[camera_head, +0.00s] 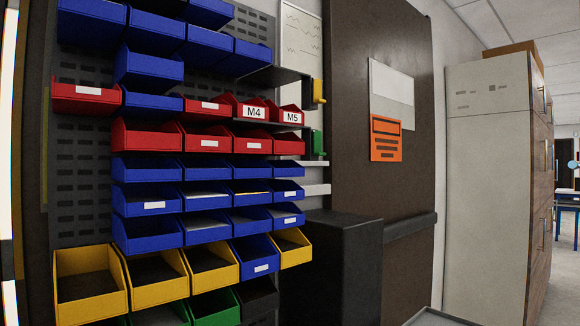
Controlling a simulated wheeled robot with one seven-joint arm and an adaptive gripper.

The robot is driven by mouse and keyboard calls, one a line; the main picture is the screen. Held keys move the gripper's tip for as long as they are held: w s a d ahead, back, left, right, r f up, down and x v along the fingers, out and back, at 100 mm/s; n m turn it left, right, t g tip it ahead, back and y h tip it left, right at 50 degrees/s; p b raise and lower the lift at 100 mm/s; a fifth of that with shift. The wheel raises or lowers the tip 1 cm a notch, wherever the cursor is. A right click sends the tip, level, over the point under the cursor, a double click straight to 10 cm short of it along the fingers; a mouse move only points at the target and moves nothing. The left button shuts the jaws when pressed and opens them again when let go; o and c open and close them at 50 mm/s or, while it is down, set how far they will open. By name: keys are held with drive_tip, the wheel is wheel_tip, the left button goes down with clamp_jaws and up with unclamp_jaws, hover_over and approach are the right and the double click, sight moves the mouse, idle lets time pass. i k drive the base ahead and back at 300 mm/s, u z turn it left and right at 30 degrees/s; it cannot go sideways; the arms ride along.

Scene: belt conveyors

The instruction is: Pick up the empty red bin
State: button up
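Several red bins hang on the wall rack in two rows. In the upper row are a red bin at the far left (85,103), a red bin with a blank label (207,113), a red bin marked M4 (254,121) and one marked M5 (291,124). In the lower row are a wide red bin at the left (148,142) and further red bins to its right (209,149). The camera looks at their fronts, so their insides are mostly hidden and I cannot tell which is empty. My gripper is not in view.
Blue bins (150,236) hang above and below the red ones, with yellow bins (92,303) and green bins lower down. A black box-like cabinet (345,260) stands right of the rack, before a brown door (380,170). A tall pale cabinet (485,190) stands further right.

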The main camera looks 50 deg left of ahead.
sight(255, 109)
drive_tip(key=i, duration=0.4)
drive_tip(key=u, duration=2.05)
